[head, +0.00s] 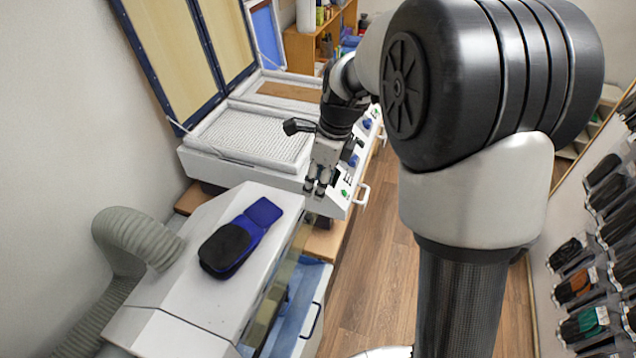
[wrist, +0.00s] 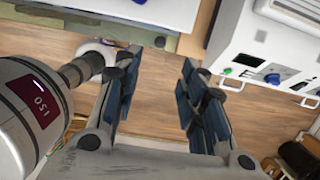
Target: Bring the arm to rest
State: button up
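My gripper (head: 318,188) hangs in front of the white forming machine (head: 240,165) in the head view, near its front control panel. In the wrist view my gripper (wrist: 157,85) shows its two dark-padded fingers well apart, with only wooden floor visible between them. It holds nothing. My arm runs from the large joint at the right of the head view back to the gripper.
A white cabinet (head: 170,290) stands at the lower left with blue and black pads (head: 238,240) on top and a grey hose (head: 130,240) beside it. Insoles hang on a rack (head: 590,270) at the right. Wooden floor (head: 370,290) between is clear.

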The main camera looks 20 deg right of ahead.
jog(key=s+f+n+t+h+b, duration=0.1)
jog(key=s+f+n+b, duration=0.7)
jog(key=s+n+b, duration=0.4)
jog(key=s+a+f+n+t+b, duration=0.1)
jog(key=s+f+n+t+b, duration=0.1)
jog(key=s+f+n+b, duration=0.7)
jog(key=s+n+b, duration=0.4)
jog(key=s+b, duration=0.1)
jog(key=shift+s+a+h+b, duration=0.25)
jog(key=shift+a+h+b, duration=0.05)
jog(key=shift+h+b, duration=0.1)
